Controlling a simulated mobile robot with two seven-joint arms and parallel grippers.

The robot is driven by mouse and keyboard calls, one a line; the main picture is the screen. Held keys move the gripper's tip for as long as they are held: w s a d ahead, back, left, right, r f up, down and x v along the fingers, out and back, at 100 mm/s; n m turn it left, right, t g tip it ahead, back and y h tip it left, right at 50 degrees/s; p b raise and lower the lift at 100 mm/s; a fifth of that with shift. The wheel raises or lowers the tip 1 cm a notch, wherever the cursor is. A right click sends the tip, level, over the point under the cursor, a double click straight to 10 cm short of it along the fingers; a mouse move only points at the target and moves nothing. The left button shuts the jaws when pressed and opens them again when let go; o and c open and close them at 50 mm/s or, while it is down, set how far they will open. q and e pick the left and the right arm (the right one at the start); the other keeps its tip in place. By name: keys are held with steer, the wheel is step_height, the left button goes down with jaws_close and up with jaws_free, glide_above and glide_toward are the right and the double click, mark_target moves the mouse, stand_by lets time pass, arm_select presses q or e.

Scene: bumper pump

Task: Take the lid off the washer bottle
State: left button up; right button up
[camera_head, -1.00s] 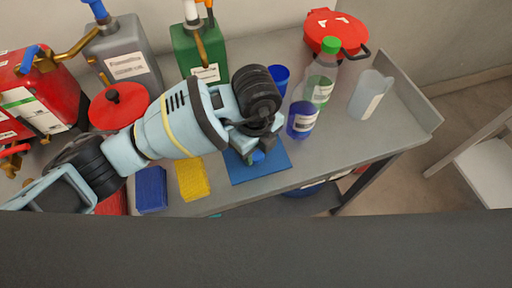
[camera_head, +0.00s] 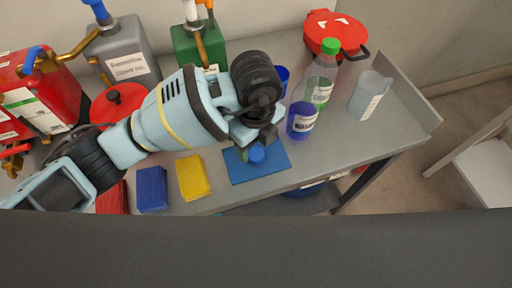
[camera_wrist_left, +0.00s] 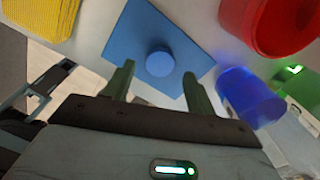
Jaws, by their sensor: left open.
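The washer bottle (camera_head: 302,120), with blue liquid and a white label, stands upright on the table right of the blue mat; its neck is hard to make out against the green-capped bottle behind. A round blue lid (camera_head: 257,154) rests on the blue mat (camera_head: 272,172); the lid also shows in the left wrist view (camera_wrist_left: 160,63). My left gripper (camera_head: 250,146) is open and empty over the mat, and in the left wrist view its fingers (camera_wrist_left: 157,82) stand apart on either side of the lid, not touching it. My right gripper is not in view.
A green-capped bottle (camera_head: 320,80), a blue cup (camera_head: 282,74) and a clear jug (camera_head: 369,95) stand behind and right. A red container (camera_wrist_left: 277,22) shows in the left wrist view.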

mark_target(256, 154)
arm_select(q)
step_height(256, 154, up, 9)
steer(key=shift+p, duration=0.4)
